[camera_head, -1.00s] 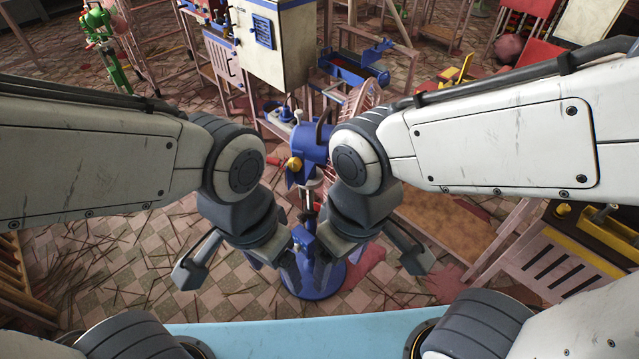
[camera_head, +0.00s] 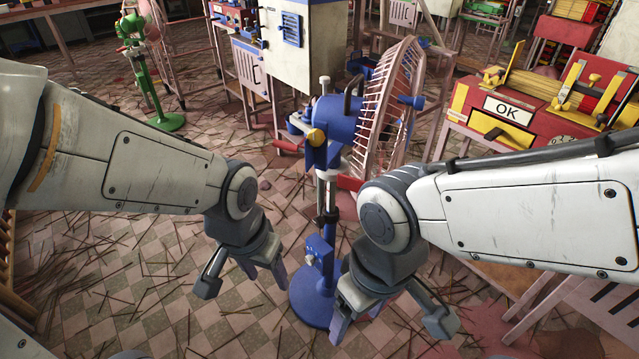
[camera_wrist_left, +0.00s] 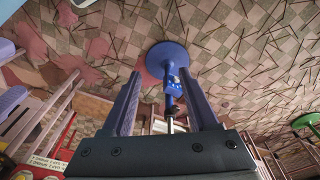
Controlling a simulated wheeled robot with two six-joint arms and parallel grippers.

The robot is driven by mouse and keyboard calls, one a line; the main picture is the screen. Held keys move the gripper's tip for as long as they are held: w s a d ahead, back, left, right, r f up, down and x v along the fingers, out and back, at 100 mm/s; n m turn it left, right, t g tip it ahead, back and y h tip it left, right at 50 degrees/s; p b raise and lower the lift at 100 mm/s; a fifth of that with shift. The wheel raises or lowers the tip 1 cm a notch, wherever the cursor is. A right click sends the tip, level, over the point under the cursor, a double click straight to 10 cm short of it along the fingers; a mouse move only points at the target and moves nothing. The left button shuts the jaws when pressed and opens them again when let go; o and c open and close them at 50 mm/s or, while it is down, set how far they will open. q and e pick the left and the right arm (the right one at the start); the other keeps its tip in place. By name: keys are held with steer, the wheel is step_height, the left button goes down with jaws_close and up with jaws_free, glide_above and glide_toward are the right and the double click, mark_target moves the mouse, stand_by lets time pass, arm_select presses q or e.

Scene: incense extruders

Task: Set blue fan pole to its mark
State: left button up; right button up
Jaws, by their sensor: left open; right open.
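The blue fan (camera_head: 335,125) stands upright on the checkered floor, with a yellow knob, a blue motor housing and a wire cage (camera_head: 385,110). Its pole (camera_head: 326,225) rises from a round blue base (camera_head: 308,302), partly hidden by my right gripper. My left gripper (camera_head: 245,283) is open and empty, left of the pole. My right gripper (camera_head: 391,325) is open and empty, right and in front of the pole. In the left wrist view the base (camera_wrist_left: 168,57) and lower pole (camera_wrist_left: 171,90) show beyond and between my open left fingers (camera_wrist_left: 166,80). I cannot make out a floor mark.
A green fan (camera_head: 140,65) stands at the back left. A white cabinet (camera_head: 270,45) is behind the blue fan. A red machine with an OK sign (camera_head: 508,108) is at the right. Thin sticks litter the floor (camera_head: 120,250), which is otherwise open on the left.

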arm_select(q)
steer(key=w+a+f+n+t+b, duration=0.1)
steer(key=w+a+f+n+b, duration=0.15)
steer(key=f+b, duration=0.55)
steer(key=w+a+f+n+t+b, duration=0.1)
steer(key=w+a+f+b, duration=0.25)
steer(key=f+b, duration=0.45)
steer(key=n+t+h+b, duration=0.4)
steer(key=n+t+h, duration=0.3)
steer(key=n+t, duration=0.6)
glide_toward(320, 175)
steer(key=b+x, duration=0.2)
steer(key=x, duration=0.5)
steer(key=shift+w+d, duration=0.25)
steer(key=shift+w, duration=0.1)
steer(key=shift+w+d+b, duration=0.2)
steer(key=shift+w+b, duration=0.1)
steer(key=shift+w, duration=0.2)
